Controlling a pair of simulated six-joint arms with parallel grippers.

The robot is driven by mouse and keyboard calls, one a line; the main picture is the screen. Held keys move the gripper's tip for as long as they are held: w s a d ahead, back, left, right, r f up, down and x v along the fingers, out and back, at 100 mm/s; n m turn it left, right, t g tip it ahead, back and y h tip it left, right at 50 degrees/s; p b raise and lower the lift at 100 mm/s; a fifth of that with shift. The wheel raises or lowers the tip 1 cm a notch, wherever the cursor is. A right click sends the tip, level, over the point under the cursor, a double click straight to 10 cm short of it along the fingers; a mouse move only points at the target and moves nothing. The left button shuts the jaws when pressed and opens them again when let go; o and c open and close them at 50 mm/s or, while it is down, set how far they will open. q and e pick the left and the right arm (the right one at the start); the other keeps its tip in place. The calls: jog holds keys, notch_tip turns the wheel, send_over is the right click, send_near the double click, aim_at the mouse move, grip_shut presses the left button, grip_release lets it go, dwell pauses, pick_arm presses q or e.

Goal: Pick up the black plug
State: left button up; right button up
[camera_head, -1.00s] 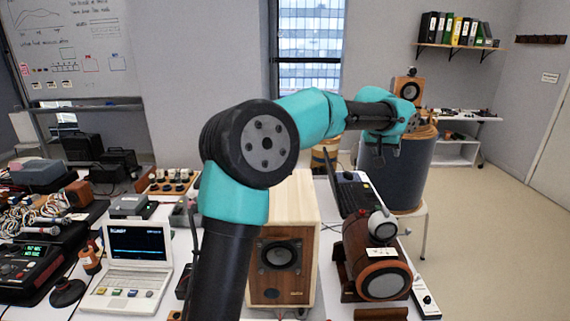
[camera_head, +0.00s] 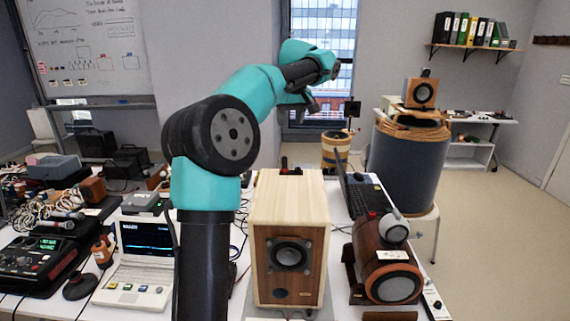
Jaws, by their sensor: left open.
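My left arm's teal and black links rise from the bottom of the head view. My left gripper (camera_head: 310,105) is open, small and dark, high in front of the window. It is well above and behind the pale wooden speaker (camera_head: 290,225) and touches nothing I can see. A small dark item with a red spot (camera_head: 290,171) lies on the back of the speaker's top. I cannot tell whether it is the black plug, and no other plug is clear. My right gripper is not in view.
A laptop (camera_head: 145,245) and cluttered gear stand left of my arm. A brown round speaker (camera_head: 390,270) and a dark keyboard (camera_head: 362,195) are at right. A large dark drum (camera_head: 408,165) bears a small speaker (camera_head: 420,92). Air above the wooden speaker is clear.

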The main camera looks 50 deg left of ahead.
aim_at(285, 157)
pick_arm(q)
jog(key=x, duration=1.2)
jog(key=shift+w, duration=0.15)
jog(key=shift+x, duration=2.65)
grip_shut()
